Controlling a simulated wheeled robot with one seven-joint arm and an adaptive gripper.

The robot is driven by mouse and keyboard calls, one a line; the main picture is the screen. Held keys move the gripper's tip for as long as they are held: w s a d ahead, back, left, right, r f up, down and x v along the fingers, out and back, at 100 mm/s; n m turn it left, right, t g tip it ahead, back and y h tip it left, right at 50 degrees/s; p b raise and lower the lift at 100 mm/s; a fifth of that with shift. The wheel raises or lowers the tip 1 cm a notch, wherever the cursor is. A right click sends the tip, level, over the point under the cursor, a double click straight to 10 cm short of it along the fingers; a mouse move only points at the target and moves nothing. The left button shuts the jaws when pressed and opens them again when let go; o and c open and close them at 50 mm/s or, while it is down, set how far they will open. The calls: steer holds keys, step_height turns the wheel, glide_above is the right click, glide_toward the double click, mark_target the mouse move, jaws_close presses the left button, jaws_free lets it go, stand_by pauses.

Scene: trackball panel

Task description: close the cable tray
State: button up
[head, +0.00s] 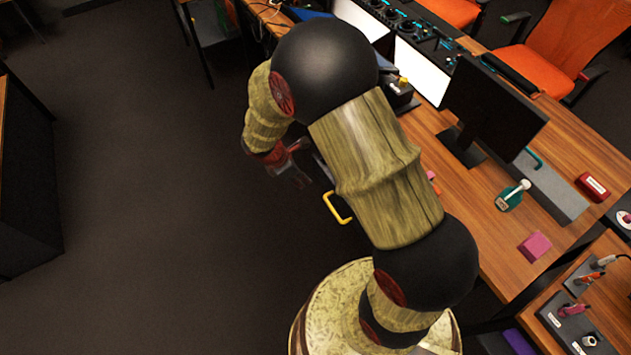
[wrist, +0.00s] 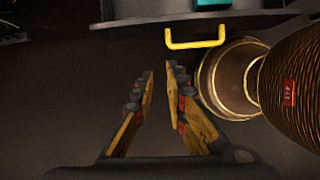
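The cable tray shows in the wrist view as a dark grey front edge (wrist: 130,27) across the top, with a yellow handle (wrist: 195,42) on it. In the head view the yellow handle (head: 337,208) sticks out beside the desk, and most of the tray is hidden behind my arm. My gripper (wrist: 159,68) points toward the tray with a narrow gap between its fingertips and nothing between them. The handle is ahead and slightly right of the fingertips, apart from them. In the head view my gripper (head: 294,165) is left of and above the handle.
The wooden desk (head: 470,235) holds a monitor (head: 495,105), a green spray bottle (head: 512,196), a pink block (head: 534,246) and a red box (head: 593,186). Orange chairs (head: 560,50) stand beyond. Open dark floor (head: 140,200) lies left. A dark cabinet (head: 30,180) stands far left.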

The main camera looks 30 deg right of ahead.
steer(key=shift+f+n, duration=0.15)
steer(key=shift+n, duration=0.15)
steer(key=shift+c, duration=1.2)
steer(key=b+x, duration=0.4)
steer(key=x, duration=0.6)
steer(key=shift+d+f, duration=0.1)
steer(key=shift+f, duration=0.05)
jaws_close()
steer(key=shift+w+d+r+b, duration=0.1)
steer(key=shift+d+b, duration=0.15)
steer(key=shift+d, duration=0.4)
steer(key=shift+s+d+r+b, duration=0.1)
steer(key=shift+d+b, duration=0.1)
steer(key=shift+d, duration=0.45)
steer(key=shift+w+d+r+b, duration=0.15)
steer(key=shift+d+b, duration=0.1)
steer(key=shift+d, duration=0.4)
steer(key=shift+d, duration=0.1)
steer(key=d+p, duration=0.1)
steer(key=d, duration=0.4)
steer(key=d+p, duration=0.2)
steer(key=d, duration=0.4)
steer(key=d+p, duration=0.1)
steer(key=d, duration=0.5)
steer(key=shift+w+d+p, duration=0.25)
steer(key=shift+p, duration=0.1)
